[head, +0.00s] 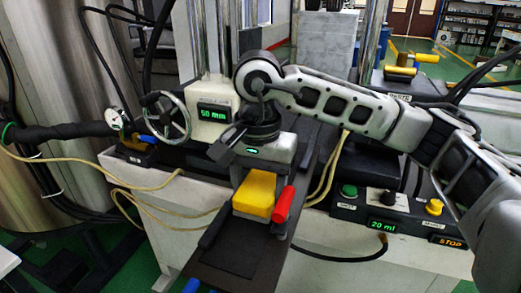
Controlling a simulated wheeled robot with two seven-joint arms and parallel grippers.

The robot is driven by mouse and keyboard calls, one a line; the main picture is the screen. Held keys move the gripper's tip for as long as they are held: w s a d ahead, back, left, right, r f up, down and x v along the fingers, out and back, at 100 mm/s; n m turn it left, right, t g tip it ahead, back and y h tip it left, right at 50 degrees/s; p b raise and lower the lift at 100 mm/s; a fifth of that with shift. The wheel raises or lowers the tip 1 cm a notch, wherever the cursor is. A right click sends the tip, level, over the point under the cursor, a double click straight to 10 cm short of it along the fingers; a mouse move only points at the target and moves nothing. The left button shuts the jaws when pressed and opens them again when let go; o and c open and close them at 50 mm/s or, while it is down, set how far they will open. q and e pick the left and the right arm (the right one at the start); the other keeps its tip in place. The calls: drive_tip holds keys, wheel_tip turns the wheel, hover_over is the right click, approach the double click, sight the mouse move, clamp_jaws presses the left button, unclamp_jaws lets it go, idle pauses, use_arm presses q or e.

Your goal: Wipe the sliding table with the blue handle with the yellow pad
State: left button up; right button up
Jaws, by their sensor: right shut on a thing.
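The yellow pad (255,192) is a block near the middle of the head view. The dark sliding table (215,270) lies below and in front of the gripper. A blue handle (191,285) shows at its lower left, at the picture's bottom edge. The pad is over the table; I cannot tell whether it touches the surface. The gripper and pad hide the table's far part. My left gripper is not in view.
A red handle (283,205) stands just right of the pad. A control box (384,220) with buttons and displays is to the right. A handwheel (166,117) and a gauge (117,118) are to the left. Pale hoses cross the white base.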

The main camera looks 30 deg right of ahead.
wheel_tip(320, 180, up, 3)
drive_tip(key=shift+f+p, duration=0.15)
drive_tip(key=shift+p, duration=0.45)
drive_tip(key=shift+r+p, duration=0.9)
drive_tip(key=shift+r, duration=0.65)
drive_tip(key=shift+r+p, duration=0.45)
drive_tip(key=shift+r, duration=0.25)
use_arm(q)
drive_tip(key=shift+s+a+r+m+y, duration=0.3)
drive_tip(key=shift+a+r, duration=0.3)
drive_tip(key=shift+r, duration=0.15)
use_arm(e)
drive_tip(key=shift+r, duration=0.45)
